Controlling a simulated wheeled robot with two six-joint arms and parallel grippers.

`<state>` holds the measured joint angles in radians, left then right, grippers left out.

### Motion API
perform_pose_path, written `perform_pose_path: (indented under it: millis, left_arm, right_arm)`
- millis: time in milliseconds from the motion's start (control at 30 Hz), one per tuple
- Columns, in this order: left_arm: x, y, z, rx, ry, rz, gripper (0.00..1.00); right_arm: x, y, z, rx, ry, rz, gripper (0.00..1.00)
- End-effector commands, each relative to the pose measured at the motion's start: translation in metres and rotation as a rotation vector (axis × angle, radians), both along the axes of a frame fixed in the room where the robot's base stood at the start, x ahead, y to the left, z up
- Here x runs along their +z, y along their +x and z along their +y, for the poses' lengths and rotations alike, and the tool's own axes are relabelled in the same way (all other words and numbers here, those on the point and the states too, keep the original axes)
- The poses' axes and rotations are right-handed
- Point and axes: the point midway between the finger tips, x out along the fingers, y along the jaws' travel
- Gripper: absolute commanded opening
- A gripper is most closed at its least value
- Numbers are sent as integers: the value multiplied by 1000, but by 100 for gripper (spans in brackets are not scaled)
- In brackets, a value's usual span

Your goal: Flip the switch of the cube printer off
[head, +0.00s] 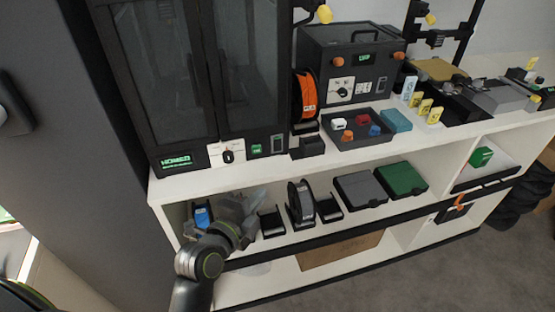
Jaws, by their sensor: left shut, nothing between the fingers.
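A dark box-shaped machine (350,50) with a handle and orange corners stands on the upper shelf. It looks like the cube printer. A white plate (341,90) with a dark switch or dial is on its front; the setting is too small to read. A taller black cabinet machine (165,70) with two dark doors stands to its left. It has its own white plate (227,153) with a black knob or switch. My left gripper (249,224) is shut and empty, low in front of the lower shelf, well below both plates. My right gripper is out of view.
An orange spool (305,96) hangs between the machines. A black tray (352,143) with small coloured parts sits before the dark box. The lower shelf holds a dark spool (300,203), a grey box (360,190) and a green box (401,180). Grey floor is clear at the lower right.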

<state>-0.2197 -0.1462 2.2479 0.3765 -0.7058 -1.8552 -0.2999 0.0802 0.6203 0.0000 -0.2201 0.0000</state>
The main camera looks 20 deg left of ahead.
Motion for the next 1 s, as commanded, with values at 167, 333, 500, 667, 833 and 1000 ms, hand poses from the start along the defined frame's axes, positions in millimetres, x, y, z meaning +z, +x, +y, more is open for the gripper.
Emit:
perform_pose_path:
  millis: [167, 333, 500, 667, 833, 1000]
  left_arm:
    - [28, -8, -2, -19, 71, -83, 0]
    - [36, -10, -2, -23, 90, -102, 0]
    - [35, -9, -2, -23, 90, -101, 0]
    - [35, -7, -3, -23, 89, -100, 0]
    - [35, 9, -6, -24, 90, -100, 0]
    - [33, 38, -12, -24, 89, -100, 0]
  right_arm:
    - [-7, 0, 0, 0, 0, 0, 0]
    - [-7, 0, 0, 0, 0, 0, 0]
    - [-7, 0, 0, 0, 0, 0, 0]
    - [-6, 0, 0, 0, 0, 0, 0]
    - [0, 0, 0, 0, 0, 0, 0]
    - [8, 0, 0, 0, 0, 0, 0]
